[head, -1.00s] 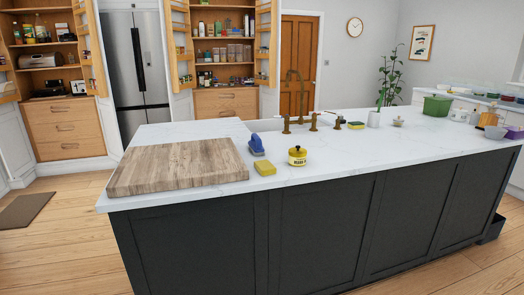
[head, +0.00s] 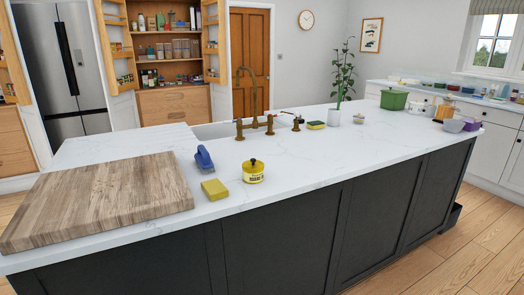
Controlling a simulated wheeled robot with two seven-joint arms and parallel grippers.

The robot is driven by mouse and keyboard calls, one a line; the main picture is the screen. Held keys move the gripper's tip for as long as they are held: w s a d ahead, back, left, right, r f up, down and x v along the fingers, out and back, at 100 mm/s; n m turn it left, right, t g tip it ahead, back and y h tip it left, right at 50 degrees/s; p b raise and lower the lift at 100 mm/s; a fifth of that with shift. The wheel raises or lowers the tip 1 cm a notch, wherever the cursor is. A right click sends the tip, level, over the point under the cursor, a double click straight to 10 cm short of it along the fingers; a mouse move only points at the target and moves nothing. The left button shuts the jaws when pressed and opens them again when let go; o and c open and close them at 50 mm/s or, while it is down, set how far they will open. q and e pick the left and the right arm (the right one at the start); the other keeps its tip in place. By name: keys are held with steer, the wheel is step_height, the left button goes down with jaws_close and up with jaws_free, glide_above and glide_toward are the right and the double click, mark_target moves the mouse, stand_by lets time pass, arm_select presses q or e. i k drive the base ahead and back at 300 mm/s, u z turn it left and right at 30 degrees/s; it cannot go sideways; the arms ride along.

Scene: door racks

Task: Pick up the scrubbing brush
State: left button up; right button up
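The scrubbing brush (head: 204,158) has a blue handle on top and paler bristles below. It stands on the white island worktop (head: 310,160), left of centre in the head view. It is behind the yellow sponge (head: 214,189) and to the right of the wooden chopping board (head: 100,198). Neither of my grippers shows in the head view.
A brass tap (head: 247,110) and sink are behind. A second sponge (head: 316,125), a potted plant (head: 340,75) and a green pot (head: 394,99) stand further right. The worktop's middle front is clear.

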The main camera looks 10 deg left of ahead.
mark_target(202, 158)
steer(key=z, duration=0.2)
steer(key=i, duration=0.95)
steer(key=u, duration=0.85)
steer(key=i, duration=0.65)
steer(key=u, duration=0.6)
